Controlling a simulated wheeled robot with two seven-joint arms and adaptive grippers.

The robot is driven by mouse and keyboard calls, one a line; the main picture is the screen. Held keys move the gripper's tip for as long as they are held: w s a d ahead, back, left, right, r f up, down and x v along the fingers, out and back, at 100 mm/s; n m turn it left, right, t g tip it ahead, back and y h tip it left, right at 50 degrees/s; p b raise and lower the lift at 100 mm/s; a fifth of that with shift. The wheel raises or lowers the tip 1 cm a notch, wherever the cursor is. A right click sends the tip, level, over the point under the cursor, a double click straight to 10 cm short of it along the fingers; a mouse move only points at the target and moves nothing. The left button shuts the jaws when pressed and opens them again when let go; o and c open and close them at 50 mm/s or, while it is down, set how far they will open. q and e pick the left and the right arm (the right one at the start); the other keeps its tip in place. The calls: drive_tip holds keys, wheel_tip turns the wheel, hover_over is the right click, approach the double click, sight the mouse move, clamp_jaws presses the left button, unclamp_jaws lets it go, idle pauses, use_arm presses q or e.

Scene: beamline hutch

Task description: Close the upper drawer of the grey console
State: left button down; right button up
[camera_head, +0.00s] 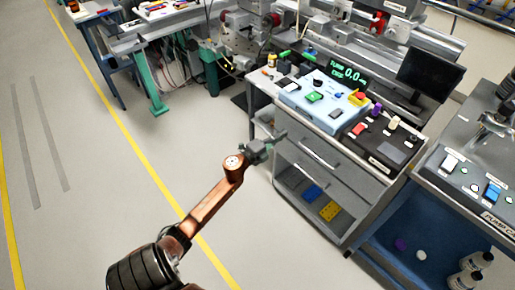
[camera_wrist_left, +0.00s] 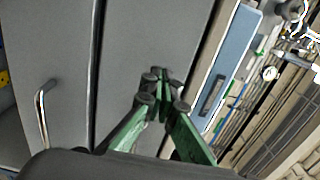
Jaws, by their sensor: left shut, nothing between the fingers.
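The grey console (camera_head: 350,222) stands right of centre in the head view. Its upper drawer front (camera_head: 343,164) has a bar handle; I cannot tell how far it stands out. In the left wrist view, the upper drawer front (camera_wrist_left: 130,50) is a plain grey panel, with a dark seam between it and the lower drawer front (camera_wrist_left: 60,50), which bears a metal handle (camera_wrist_left: 41,115). My left gripper (camera_head: 282,136) is shut and empty at the left end of the upper drawer. Its green fingers (camera_wrist_left: 163,78) lie in front of that panel; I cannot tell whether they touch.
On the console top are a light-blue control box (camera_head: 310,98) and a black panel (camera_head: 385,145). A shelf below holds a blue bin (camera_head: 312,193) and a yellow bin (camera_head: 330,211). Another bench (camera_head: 440,190) adjoins at right. The floor (camera_head: 120,170) at left is clear.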

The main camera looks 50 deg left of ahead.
use_arm(q)
drive_tip(key=s+p, duration=0.2)
drive_tip(key=s, duration=0.7)
drive_tip(key=shift+s+d, duration=0.2)
drive_tip(key=shift+s, duration=0.1)
use_arm(e)
drive_tip(key=s+d+f, duration=0.2)
drive_tip(key=s+f, duration=0.1)
drive_tip(key=f, duration=0.3)
drive_tip(key=shift+s+f, duration=0.25)
drive_tip(key=shift+f, duration=0.15)
